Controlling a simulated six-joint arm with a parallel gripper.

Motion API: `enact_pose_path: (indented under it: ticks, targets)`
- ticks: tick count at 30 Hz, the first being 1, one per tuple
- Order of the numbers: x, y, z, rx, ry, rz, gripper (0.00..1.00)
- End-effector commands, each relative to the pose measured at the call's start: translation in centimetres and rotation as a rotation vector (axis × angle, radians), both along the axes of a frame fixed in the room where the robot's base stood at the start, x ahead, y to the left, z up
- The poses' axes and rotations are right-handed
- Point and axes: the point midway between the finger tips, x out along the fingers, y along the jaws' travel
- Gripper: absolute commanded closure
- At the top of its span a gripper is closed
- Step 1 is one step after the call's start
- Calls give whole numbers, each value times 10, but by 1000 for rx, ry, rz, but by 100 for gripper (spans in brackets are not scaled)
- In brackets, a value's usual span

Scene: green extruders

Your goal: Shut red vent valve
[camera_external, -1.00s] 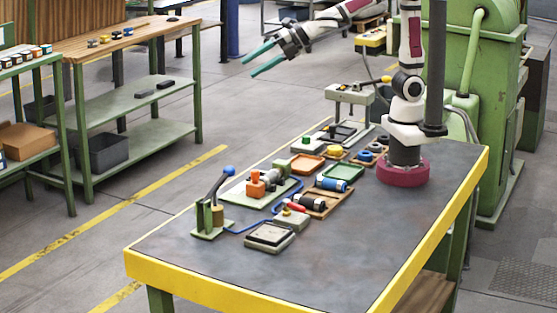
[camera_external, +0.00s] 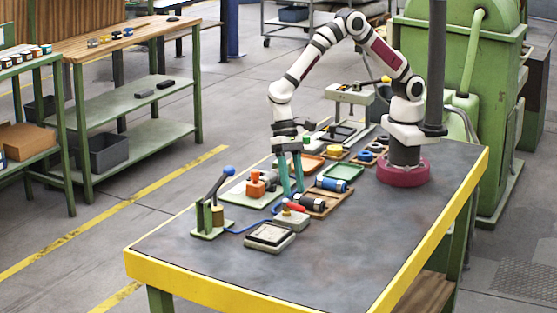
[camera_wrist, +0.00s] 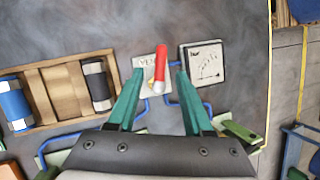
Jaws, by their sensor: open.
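The red vent valve handle (camera_wrist: 160,63) shows in the wrist view as a red lever with a pale end, on a light plate with partly hidden lettering (camera_wrist: 143,64). In the external view the red handle (camera_external: 295,207) lies just in front of my fingertips. My gripper (camera_external: 291,192) points down over the table, open and empty. In the wrist view its two green fingers (camera_wrist: 158,80) stand either side of the handle, apart from it in the picture. Whether the fingertips are level with the handle I cannot tell.
A square gauge (camera_wrist: 205,65) sits right of the valve. A wooden tray (camera_wrist: 50,88) with blue and black cylinders lies left. A blue-knobbed lever (camera_external: 229,171) stands at the table's left. The table's front right is clear.

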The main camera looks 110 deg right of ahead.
Motion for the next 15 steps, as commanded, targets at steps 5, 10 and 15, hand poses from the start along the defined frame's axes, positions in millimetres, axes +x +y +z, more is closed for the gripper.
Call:
enact_pose_path:
  ticks: [5,10,15]
  targets:
    - [-1,12,-25,0,0,1,49]
    - [-1,15,-32,0,0,-1,49]
    - [-1,15,-31,0,-2,-2,49]
